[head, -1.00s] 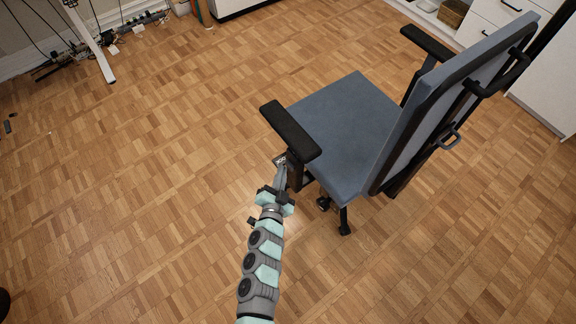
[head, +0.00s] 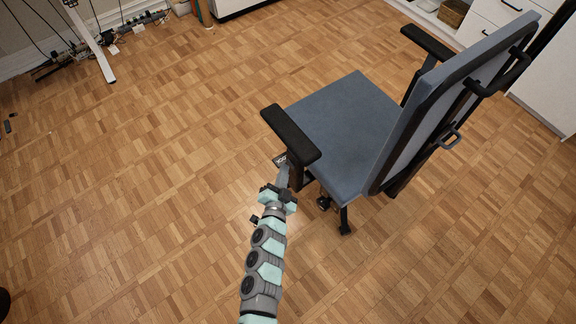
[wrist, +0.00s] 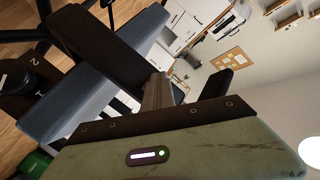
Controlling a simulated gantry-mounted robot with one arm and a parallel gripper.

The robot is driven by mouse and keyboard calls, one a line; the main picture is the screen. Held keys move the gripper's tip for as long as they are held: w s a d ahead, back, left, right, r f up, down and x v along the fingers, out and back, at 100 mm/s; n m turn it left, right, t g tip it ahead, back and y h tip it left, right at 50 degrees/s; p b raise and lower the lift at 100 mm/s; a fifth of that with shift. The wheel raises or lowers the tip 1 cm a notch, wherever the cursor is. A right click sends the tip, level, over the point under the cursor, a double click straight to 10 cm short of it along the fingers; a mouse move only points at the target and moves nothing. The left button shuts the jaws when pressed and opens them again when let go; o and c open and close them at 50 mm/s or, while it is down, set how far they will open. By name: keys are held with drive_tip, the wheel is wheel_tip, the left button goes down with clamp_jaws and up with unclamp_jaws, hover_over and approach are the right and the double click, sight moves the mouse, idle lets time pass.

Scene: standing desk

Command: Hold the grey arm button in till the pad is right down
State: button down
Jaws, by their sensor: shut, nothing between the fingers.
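The blue-grey office chair (head: 345,115) has a black arm pad (head: 290,134) on its near side. The same pad shows as a dark slab in the wrist view (wrist: 105,48). My gripper (head: 283,174) is shut and empty, its tips under the outer edge of this pad, by the arm's upright. In the wrist view my fingers (wrist: 157,92) reach up beside the pad. The grey button cannot be made out; it seems hidden by the pad and my fingers, so contact cannot be told. A dark part marked "2" (wrist: 22,82) shows at the left.
The other arm pad (head: 426,43) and the tall tilted backrest (head: 450,105) stand at the right. White drawers (head: 495,20) are behind. A white desk leg (head: 92,45) and cables lie at the upper left. The parquet floor (head: 130,190) at left is clear.

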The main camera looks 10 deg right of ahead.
drive_tip(key=shift+s+a, duration=0.1)
idle(0.5)
drive_tip(key=shift+s+a+p, duration=0.3)
drive_tip(key=shift+a+p, duration=0.1)
drive_tip(key=shift+a, duration=0.3)
drive_tip(key=s+a+p, duration=0.1)
drive_tip(key=a, duration=0.1)
drive_tip(key=s+a, duration=0.1)
drive_tip(key=a, duration=0.1)
drive_tip(key=shift+s+a+p, duration=0.2)
drive_tip(key=shift+p, duration=0.2)
